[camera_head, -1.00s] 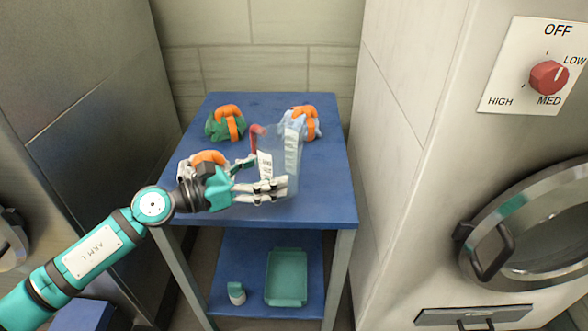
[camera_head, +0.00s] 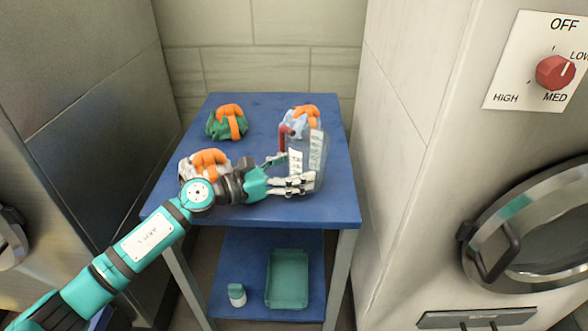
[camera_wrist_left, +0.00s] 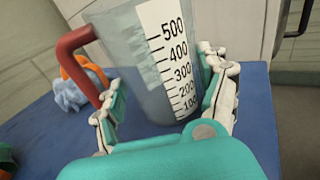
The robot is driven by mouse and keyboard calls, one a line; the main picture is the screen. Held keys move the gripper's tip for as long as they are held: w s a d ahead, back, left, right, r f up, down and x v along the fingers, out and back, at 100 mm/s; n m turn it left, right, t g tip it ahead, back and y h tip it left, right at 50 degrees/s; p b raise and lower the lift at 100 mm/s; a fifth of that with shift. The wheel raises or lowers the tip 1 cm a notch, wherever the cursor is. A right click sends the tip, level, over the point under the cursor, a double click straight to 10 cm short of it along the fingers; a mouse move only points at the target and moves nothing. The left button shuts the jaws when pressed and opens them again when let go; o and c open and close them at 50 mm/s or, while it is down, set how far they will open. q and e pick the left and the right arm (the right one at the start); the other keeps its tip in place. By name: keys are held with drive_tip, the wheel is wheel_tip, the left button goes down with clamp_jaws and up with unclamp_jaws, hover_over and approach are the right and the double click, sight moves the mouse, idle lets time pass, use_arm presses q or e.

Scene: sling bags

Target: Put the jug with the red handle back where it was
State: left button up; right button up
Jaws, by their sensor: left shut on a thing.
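The clear jug (camera_head: 319,165) with a white scale strip and a red handle (camera_head: 284,138) is upright at the right side of the blue table top (camera_head: 250,213). My left gripper (camera_head: 296,184) is shut on the jug's body, with its fingers on both sides of it. The left wrist view shows the jug (camera_wrist_left: 140,50) between the fingers (camera_wrist_left: 165,100), its red handle (camera_wrist_left: 75,50) to the left and printed numbers facing me. I cannot tell whether its base touches the table. My right gripper is not in view.
Sling bags with orange straps lie on the table: a green one (camera_head: 215,127), a light blue one (camera_head: 291,118) behind the jug, and a white one (camera_head: 188,166) by my left wrist. A green tray (camera_head: 288,280) and a small bottle (camera_head: 236,294) are on the lower shelf.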

use_arm(q)
drive_tip(key=shift+f, duration=0.1)
drive_tip(key=o, duration=1.4)
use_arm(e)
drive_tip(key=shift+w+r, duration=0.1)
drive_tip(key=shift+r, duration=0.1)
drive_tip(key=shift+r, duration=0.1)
use_arm(q)
drive_tip(key=v, duration=0.2)
drive_tip(key=shift+s+a, duration=0.1)
drive_tip(key=shift+a, duration=0.15)
drive_tip(key=b+v, duration=0.1)
drive_tip(key=v, duration=0.7)
drive_tip(key=shift+s+a, duration=0.45)
drive_tip(key=shift+a, duration=0.2)
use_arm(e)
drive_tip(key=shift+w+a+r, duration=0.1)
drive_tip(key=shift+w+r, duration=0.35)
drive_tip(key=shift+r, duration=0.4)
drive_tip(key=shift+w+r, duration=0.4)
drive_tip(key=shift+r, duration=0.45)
